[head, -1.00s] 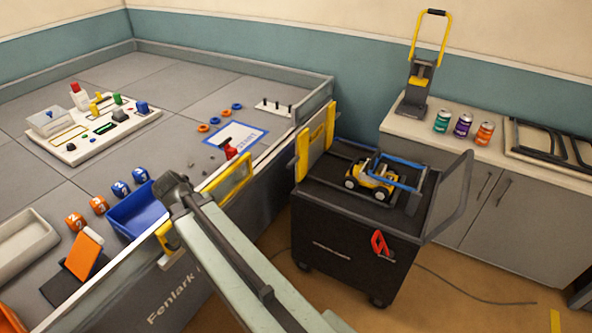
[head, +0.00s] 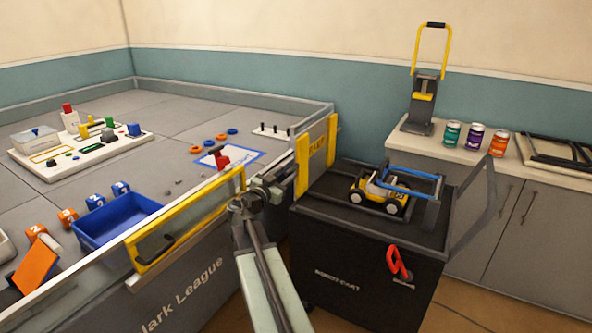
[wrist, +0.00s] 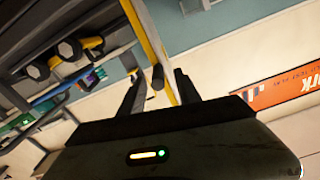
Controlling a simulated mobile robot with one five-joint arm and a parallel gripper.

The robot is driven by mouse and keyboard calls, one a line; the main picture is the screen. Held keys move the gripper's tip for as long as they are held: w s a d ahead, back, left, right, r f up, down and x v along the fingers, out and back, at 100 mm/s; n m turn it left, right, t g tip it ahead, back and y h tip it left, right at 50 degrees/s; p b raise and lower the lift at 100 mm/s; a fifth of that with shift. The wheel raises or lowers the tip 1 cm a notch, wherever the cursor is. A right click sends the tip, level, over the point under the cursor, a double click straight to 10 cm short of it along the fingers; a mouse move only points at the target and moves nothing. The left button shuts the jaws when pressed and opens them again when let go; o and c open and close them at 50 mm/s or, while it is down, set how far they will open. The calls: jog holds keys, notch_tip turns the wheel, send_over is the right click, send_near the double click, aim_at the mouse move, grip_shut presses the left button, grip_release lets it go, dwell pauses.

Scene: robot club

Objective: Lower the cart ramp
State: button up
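The cart ramp (head: 318,152) is a panel with yellow edges standing upright on the left side of the dark cart (head: 340,265). My gripper (head: 288,178) is at the ramp's left edge in the head view, and its fingers are small and partly hidden there. In the wrist view my gripper (wrist: 160,92) has its two dark fingers apart. The ramp (wrist: 152,35) runs edge-on into the space between them, with a dark peg-like part beside it. I cannot tell whether either finger touches it.
A yellow and white rover (head: 378,192) sits on the cart top by a blue bar. A red clip (head: 398,263) hangs on the cart front. The walled table (head: 95,270) with a yellow-framed gate (head: 180,232) lies left. A counter (head: 530,170) with cans stands right.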

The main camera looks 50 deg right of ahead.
aim_at(295, 164)
jog(key=x, duration=0.6)
jog(key=shift+d, duration=0.25)
grip_shut()
jog(key=shift+a, duration=0.1)
dwell(0.8)
jog(key=shift+w+d, duration=0.15)
jog(key=shift+d, duration=0.3)
jog(key=shift+a, duration=0.15)
